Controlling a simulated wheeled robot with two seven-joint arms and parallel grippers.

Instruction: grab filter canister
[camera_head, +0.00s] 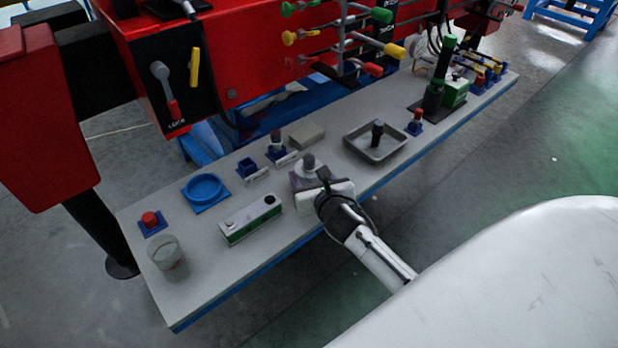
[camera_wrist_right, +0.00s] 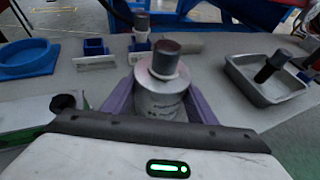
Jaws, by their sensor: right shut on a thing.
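The filter canister, which I take to be the pale grey cylinder with a dark cap (camera_head: 308,163), is upright over the middle of the long grey table (camera_head: 215,262). It also shows in the right wrist view (camera_wrist_right: 160,98). My right gripper (camera_head: 308,178) reaches in from the table's near side. Its two purple fingers (camera_wrist_right: 160,108) are on either side of the canister's body, shut on it. The canister's lower part is hidden by the gripper, so I cannot tell whether its base touches the table. My left gripper is not in view.
Left of the canister are a green-and-white box (camera_head: 251,220), a blue ring holder (camera_head: 204,190), a red-topped piece (camera_head: 151,221) and a clear cup (camera_head: 167,256). A smaller capped piece (camera_head: 276,144) stands behind. A grey tray (camera_head: 362,151) is right. The red machine (camera_head: 240,60) borders the back.

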